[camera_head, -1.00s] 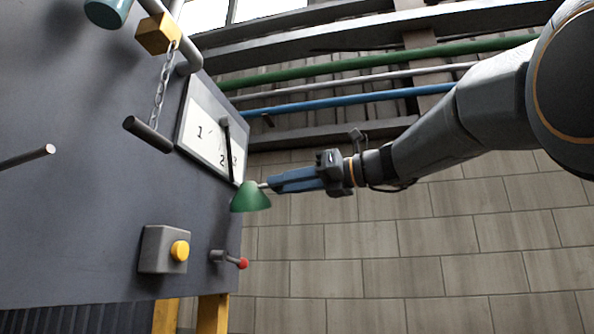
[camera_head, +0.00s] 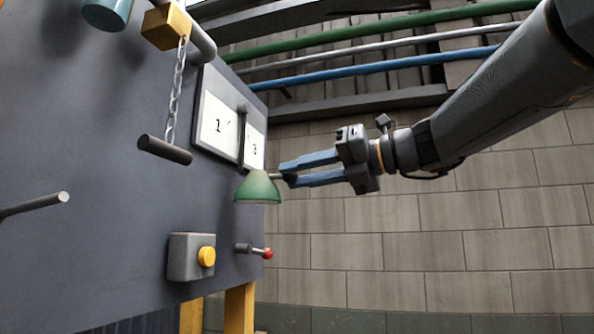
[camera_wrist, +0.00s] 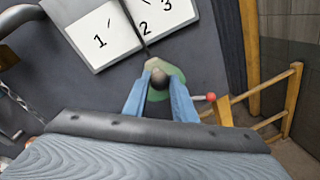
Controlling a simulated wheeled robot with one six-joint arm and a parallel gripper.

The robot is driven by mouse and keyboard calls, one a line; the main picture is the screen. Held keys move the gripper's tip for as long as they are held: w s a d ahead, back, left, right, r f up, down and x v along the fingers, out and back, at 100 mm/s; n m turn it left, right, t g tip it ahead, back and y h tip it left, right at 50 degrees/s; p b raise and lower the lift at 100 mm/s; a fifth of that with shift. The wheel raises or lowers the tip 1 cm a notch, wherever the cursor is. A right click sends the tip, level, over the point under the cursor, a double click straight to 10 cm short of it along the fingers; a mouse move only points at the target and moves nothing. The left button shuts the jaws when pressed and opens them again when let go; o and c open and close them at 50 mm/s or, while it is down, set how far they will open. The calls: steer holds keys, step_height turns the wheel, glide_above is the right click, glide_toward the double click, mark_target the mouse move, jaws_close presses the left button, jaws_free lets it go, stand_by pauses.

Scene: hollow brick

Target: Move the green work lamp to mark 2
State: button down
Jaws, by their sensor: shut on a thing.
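The green work lamp (camera_head: 258,188) hangs at the lower end of a dark swing arm (camera_head: 242,135) in front of a white marked board (camera_head: 213,120). In the head view the arm covers mark 2, with 1 to its left and 3 to its right. In the wrist view the arm crosses between 1 and mark 2 (camera_wrist: 145,28), close to 2. My gripper (camera_head: 287,175) is shut on the lamp's dark knob. In the wrist view its blue fingers lie either side of the knob, over the green shade (camera_wrist: 178,72).
Below the lamp are a yellow button box (camera_head: 190,258) and a red-tipped lever (camera_head: 262,252). A chain with a dark bar (camera_head: 165,150) hangs left of the board. Pipes (camera_head: 375,68) run along the wall behind.

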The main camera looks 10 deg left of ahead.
steer(key=shift+f, duration=0.1)
steer(key=c, duration=1.5)
jaws_free()
steer(key=shift+o, duration=0.2)
steer(key=shift+d, duration=0.1)
steer(key=b+v, duration=0.3)
steer(key=v, duration=0.4)
steer(key=shift+d, duration=0.35)
steer(key=shift+s, duration=0.15)
